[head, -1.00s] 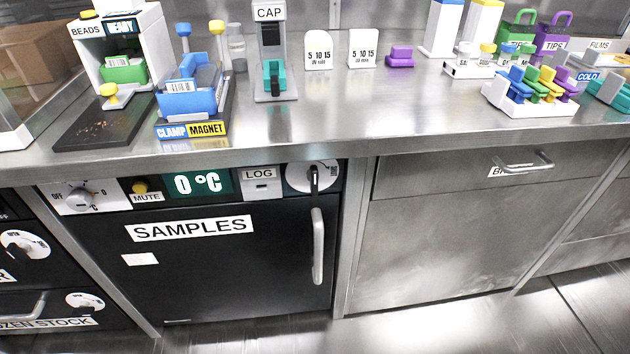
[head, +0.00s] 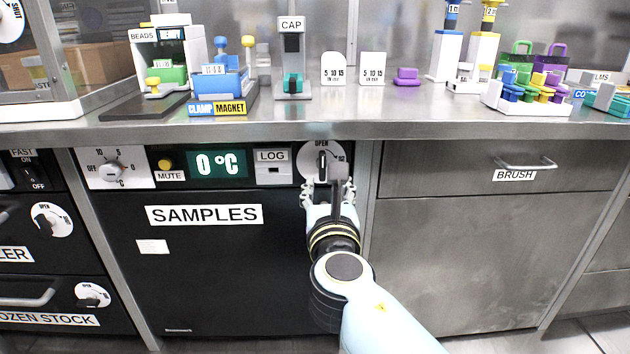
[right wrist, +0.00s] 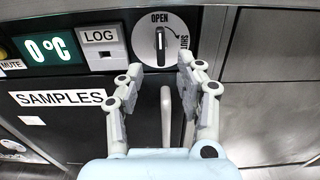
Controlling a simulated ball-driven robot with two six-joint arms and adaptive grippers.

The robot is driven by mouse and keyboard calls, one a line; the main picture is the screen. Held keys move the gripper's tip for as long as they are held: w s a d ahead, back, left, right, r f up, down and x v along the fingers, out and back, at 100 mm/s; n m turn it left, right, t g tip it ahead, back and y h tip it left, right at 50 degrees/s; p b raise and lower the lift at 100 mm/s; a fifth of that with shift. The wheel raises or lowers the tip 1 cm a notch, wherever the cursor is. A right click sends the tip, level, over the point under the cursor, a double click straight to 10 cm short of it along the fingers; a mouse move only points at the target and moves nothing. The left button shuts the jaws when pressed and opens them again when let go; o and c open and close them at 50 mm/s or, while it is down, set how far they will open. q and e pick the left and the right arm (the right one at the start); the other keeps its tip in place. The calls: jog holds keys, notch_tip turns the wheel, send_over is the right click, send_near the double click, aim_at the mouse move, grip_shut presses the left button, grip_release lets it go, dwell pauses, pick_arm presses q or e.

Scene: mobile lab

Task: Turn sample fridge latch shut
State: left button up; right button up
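The sample fridge (head: 200,290) is a black door under the counter with a SAMPLES label. Its latch (right wrist: 160,42) is a dark lever on a white round dial at the top right of the front. The lever stands upright, pointing to OPEN; SHUT is marked on the dial's right side. In the head view my right gripper (head: 328,188) is in front of the dial's lower part and hides some of it. In the right wrist view my right gripper (right wrist: 155,80) is open and empty, its fingers apart just below the dial. My left gripper is not in view.
The fridge's vertical handle (right wrist: 166,118) is below the dial, behind the open fingers. The steel counter edge (head: 420,130) runs above the dial. The BRUSH drawer (head: 450,168) is to the right, and the LOG slot (head: 273,172) is left of the dial.

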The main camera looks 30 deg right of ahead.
aim_at(323, 163)
jog(key=x, duration=0.9)
jog(key=shift+b, duration=0.35)
jog(key=shift+w+d+r, duration=0.1)
jog(key=shift+w+d, duration=0.2)
jog(key=shift+w, duration=0.2)
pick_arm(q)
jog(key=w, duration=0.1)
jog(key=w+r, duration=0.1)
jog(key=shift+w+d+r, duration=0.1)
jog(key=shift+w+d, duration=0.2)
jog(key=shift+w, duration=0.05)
pick_arm(e)
grip_shut()
